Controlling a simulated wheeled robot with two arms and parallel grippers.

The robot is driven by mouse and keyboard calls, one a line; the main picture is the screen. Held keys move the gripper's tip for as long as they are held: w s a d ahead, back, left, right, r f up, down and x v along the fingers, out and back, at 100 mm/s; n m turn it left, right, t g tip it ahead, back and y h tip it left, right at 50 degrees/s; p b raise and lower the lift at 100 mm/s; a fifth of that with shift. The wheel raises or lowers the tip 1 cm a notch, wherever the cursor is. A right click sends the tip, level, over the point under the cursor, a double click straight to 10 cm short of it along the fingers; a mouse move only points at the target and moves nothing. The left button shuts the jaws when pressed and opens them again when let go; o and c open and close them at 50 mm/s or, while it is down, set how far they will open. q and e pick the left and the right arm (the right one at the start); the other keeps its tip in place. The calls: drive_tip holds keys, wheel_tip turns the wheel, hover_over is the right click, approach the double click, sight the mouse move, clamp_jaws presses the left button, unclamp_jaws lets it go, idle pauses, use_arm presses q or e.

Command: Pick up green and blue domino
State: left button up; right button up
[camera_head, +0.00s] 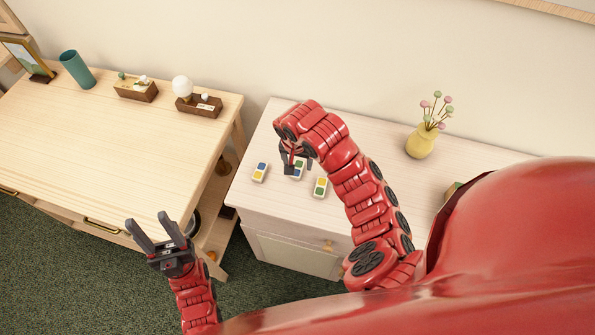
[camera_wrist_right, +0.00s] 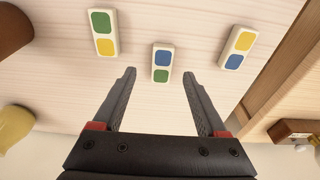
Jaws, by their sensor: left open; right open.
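The green and blue domino (camera_wrist_right: 161,65) lies on the pale cabinet top, in the middle of three dominoes. In the right wrist view it sits just beyond and between the fingertips of my right gripper (camera_wrist_right: 163,75), blue half up and green half towards the gripper. In the head view this domino (camera_head: 298,169) is partly hidden by my right gripper (camera_head: 290,166), which hangs above it, open and empty. My left gripper (camera_head: 156,226) is open and empty, in front of the wooden desk and away from the dominoes.
A yellow and blue domino (camera_head: 260,172) lies to the left and a green and yellow domino (camera_head: 320,187) to the right. A yellow vase (camera_head: 420,142) with flowers stands further right on the cabinet (camera_head: 290,215). The wooden desk (camera_head: 95,140) stands left, with small planters (camera_head: 135,91).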

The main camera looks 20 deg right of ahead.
sight(298, 168)
drive_tip(key=shift+w+d+f+p, duration=0.1)
drive_tip(key=shift+w+f+p, duration=0.2)
drive_tip(key=shift+f+p, duration=0.45)
drive_tip(key=shift+w+d+f+p, duration=0.1)
drive_tip(key=shift+w+f+p, duration=0.2)
drive_tip(key=shift+f, duration=1.35)
drive_tip(key=shift+c, duration=0.3)
clamp_jaws()
